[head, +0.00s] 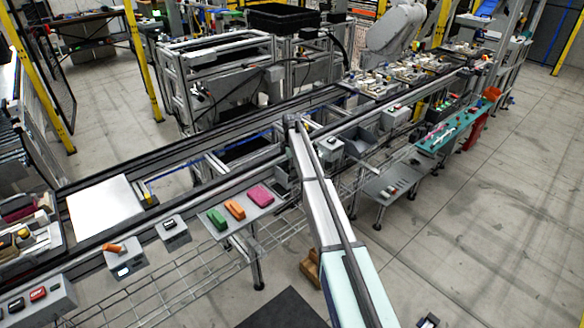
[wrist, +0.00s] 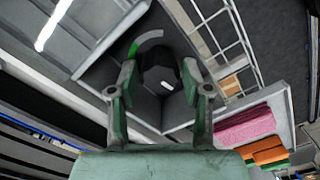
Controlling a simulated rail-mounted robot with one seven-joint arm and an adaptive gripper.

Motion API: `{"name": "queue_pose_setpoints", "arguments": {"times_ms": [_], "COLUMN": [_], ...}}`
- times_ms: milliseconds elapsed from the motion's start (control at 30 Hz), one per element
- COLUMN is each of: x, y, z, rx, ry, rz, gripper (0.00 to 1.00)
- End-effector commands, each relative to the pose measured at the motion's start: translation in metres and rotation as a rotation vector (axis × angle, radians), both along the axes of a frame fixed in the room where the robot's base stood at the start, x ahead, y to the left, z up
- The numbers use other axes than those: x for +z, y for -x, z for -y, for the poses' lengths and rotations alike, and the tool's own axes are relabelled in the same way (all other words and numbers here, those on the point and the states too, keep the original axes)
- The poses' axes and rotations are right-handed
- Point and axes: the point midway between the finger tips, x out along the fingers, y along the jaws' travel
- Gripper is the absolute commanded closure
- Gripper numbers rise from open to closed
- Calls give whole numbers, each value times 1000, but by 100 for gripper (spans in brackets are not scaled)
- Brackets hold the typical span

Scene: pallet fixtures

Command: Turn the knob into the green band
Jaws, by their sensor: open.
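The dark round knob (wrist: 160,78) sits on a grey panel in the middle of the wrist view. A white mark shows on its near side. A curved scale runs around its far side; its left part is the green band (wrist: 133,49) and the rest is pale. My gripper (wrist: 160,64) is open, with one finger on the left and one on the right of the knob. I cannot tell whether the fingers touch it. In the head view my arm hides the knob, and my gripper cannot be made out there.
A conveyor rail (head: 225,190) runs behind. Open floor (head: 480,240) lies right.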

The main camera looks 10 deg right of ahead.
Motion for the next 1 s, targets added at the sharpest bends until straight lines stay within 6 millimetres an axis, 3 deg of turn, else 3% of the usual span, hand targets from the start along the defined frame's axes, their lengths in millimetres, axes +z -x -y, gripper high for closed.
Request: {"name": "queue_pose_setpoints", "arguments": {"times_ms": [100, 200, 233, 667, 1000], "x": [0, 0, 0, -1, -2], "y": [0, 0, 0, 0, 0], "z": [0, 0, 0, 0, 0], "rx": [0, 0, 0, -50, -276], "ry": [0, 0, 0, 0, 0], "rz": [0, 0, 0, -1, -1], "gripper": [55, 90, 97, 97, 97]}}
